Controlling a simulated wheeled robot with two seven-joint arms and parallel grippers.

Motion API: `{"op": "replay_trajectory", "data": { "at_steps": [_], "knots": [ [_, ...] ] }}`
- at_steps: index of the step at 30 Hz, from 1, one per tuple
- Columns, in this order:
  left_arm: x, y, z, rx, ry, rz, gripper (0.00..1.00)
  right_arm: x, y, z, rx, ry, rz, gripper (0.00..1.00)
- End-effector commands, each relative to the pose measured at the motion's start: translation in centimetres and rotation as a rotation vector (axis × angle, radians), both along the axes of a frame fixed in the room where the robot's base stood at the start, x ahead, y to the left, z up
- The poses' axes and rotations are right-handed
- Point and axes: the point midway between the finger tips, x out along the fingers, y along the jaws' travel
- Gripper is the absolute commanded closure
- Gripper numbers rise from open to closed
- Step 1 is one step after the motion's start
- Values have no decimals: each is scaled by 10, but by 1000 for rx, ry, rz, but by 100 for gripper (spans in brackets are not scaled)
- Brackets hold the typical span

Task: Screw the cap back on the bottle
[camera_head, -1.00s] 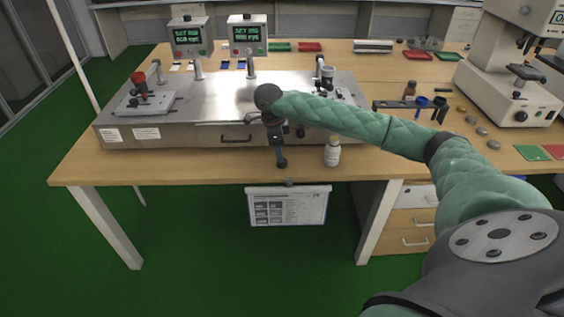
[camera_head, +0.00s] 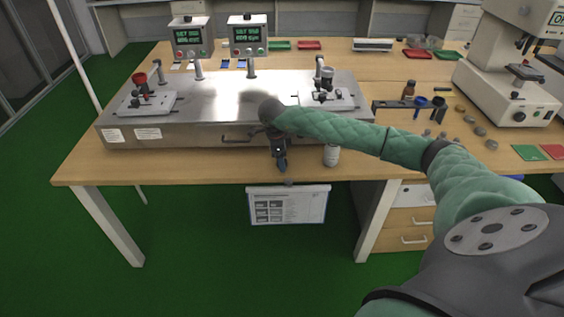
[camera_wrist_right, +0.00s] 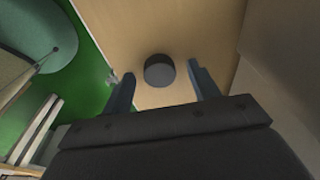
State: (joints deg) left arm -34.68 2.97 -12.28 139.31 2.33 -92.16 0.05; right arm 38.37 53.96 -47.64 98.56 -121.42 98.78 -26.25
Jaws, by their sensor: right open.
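The white bottle (camera_head: 332,157) stands upright near the front edge of the table, right of my right gripper (camera_head: 281,163). My forearm hides its top in the head view. A dark round cap (camera_wrist_right: 159,73) lies on the wooden table top in the right wrist view. My right gripper, also in the wrist view (camera_wrist_right: 155,82), is open, with one blue-grey finger on each side of the cap and a gap to both. The cap cannot be made out in the head view. My left gripper is not in view.
A metal test bench (camera_head: 180,130) stands behind the gripper. A brown bottle (camera_head: 409,90), small dark holders and several round pieces lie to the right, near a white microscope-like device (camera_head: 505,95). The table's front edge (camera_head: 220,181) is close. The wood at front left is clear.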

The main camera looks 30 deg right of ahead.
Motion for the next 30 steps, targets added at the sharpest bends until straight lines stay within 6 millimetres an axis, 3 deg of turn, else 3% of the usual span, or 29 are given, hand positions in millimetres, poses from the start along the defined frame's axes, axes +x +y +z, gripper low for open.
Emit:
{"op": "replay_trajectory", "data": {
  "at_steps": [5,12,23,30],
  "knots": [
    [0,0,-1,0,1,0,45,0,0,0,0,0,0,42],
    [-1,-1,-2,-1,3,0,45,0,0,0,0,0,0,87],
    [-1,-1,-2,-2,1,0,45,0,0,2,0,0,0,87],
    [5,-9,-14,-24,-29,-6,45,1,0,26,-1,-3,1,87]
  ]
}}
